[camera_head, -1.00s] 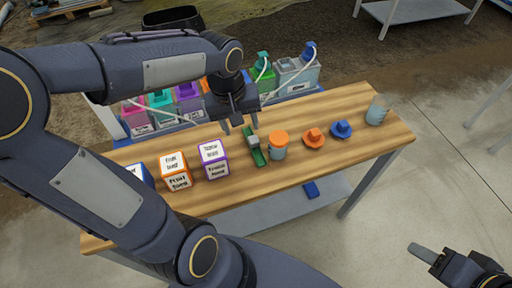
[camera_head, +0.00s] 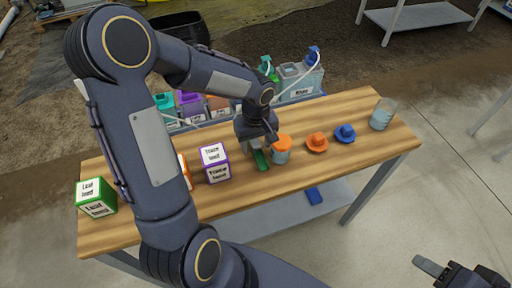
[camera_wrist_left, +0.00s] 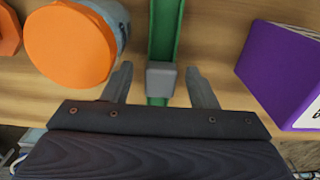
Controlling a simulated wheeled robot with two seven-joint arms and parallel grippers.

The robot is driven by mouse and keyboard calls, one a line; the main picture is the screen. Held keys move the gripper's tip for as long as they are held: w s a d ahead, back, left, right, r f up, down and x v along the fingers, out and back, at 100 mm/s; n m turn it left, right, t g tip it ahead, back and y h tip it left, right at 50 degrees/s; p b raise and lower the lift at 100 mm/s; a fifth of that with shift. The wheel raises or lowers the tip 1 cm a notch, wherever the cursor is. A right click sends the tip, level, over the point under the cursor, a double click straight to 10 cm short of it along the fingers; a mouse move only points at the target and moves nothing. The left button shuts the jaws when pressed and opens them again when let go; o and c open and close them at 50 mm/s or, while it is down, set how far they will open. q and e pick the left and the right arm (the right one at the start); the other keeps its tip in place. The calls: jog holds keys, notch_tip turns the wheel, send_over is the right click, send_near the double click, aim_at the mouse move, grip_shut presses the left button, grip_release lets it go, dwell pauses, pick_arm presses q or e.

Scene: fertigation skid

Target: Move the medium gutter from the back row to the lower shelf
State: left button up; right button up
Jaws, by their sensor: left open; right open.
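A green gutter (camera_head: 261,160) with a grey block on it lies on the wooden table top (camera_head: 350,165). It is the only gutter I can make out there, and my left arm partly hides it. My left gripper (camera_head: 258,140) is open above its far part. In the left wrist view the open fingers (camera_wrist_left: 160,88) stand on either side of the grey block (camera_wrist_left: 161,79), with the green channel (camera_wrist_left: 165,30) running between them. The grey lower shelf (camera_head: 270,218) is under the table. My right gripper (camera_head: 432,268) is open and empty, off the table at lower right.
An orange-lidded jar (camera_head: 281,150) stands close right of the gutter, a purple-edged box (camera_head: 214,162) to its left. Orange (camera_head: 317,142) and blue (camera_head: 345,133) pieces and a beaker (camera_head: 381,114) stand further right.

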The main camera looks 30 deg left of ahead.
aim_at(256, 145)
pick_arm(q)
jog(key=shift+f, duration=0.1)
jog(key=shift+c, duration=0.2)
jog(key=c, duration=1)
jog(key=shift+c, duration=0.3)
jog(key=shift+r, duration=0.35)
jog(key=r, duration=0.3)
jog(key=shift+s+d+r, duration=0.2)
jog(key=shift+s+d, duration=0.05)
jog(key=shift+s, duration=0.05)
jog(key=s+d+r, duration=0.6)
jog(key=s+r, duration=0.3)
jog(key=s, duration=0.2)
jog(key=shift+s+d, duration=0.25)
jog(key=shift+d, duration=0.15)
